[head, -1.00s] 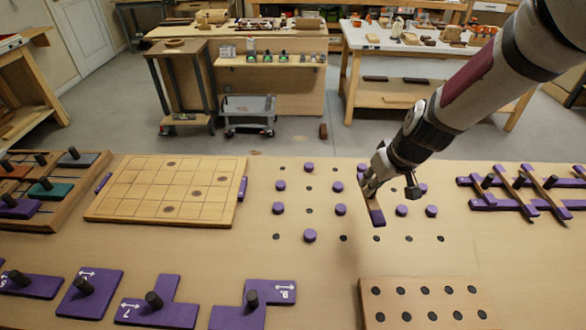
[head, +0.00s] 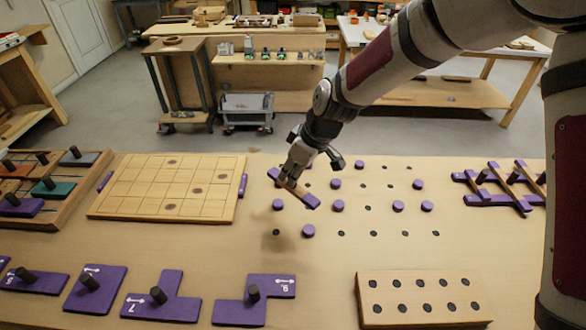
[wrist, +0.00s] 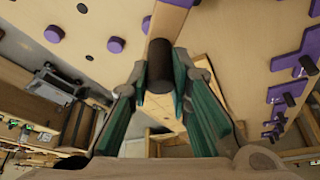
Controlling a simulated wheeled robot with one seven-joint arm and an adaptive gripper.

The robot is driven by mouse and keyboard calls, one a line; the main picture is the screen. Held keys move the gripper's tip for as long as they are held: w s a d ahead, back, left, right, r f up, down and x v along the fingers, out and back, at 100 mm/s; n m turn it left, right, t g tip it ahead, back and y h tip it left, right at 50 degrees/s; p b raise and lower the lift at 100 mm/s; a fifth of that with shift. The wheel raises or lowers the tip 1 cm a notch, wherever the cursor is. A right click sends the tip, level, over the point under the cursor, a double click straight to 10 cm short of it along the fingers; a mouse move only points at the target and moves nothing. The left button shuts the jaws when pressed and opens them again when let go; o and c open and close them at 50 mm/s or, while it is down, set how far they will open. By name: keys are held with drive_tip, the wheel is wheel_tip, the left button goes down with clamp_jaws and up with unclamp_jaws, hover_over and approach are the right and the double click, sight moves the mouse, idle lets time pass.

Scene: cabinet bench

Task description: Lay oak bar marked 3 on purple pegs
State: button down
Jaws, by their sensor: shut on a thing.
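My gripper (head: 297,172) is shut on the black knob (wrist: 160,66) of an oak bar with purple ends (head: 310,202). The bar hangs above the bench over the left part of the peg field, slanting from upper left to lower right. In the wrist view the bar (wrist: 168,22) runs under the knob between my fingers. No number on it can be read. Purple pegs stand in the bench among dark holes, such as a front peg (head: 308,231), a left peg (head: 278,204) and a right peg (head: 427,206). The bar hides part of the field.
A gridded board (head: 170,187) lies left of the pegs. Several oak bars sit in a purple rack (head: 497,203) at the right. A block with dark holes (head: 420,312) is at the front right. Purple knobbed pieces (head: 160,308) line the front left.

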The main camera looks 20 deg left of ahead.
drive_tip(key=shift+f, duration=0.65)
wheel_tip(320, 180, down, 7)
drive_tip(key=b, duration=0.3)
drive_tip(key=shift+f+b, duration=0.15)
drive_tip(key=shift+b, duration=0.25)
drive_tip(key=shift+f+b, duration=0.6)
idle(1.9)
drive_tip(key=shift+f, duration=0.25)
drive_tip(key=shift+f+b, duration=0.2)
drive_tip(key=shift+b, duration=0.15)
idle(1.1)
drive_tip(key=c, duration=1)
unclamp_jaws()
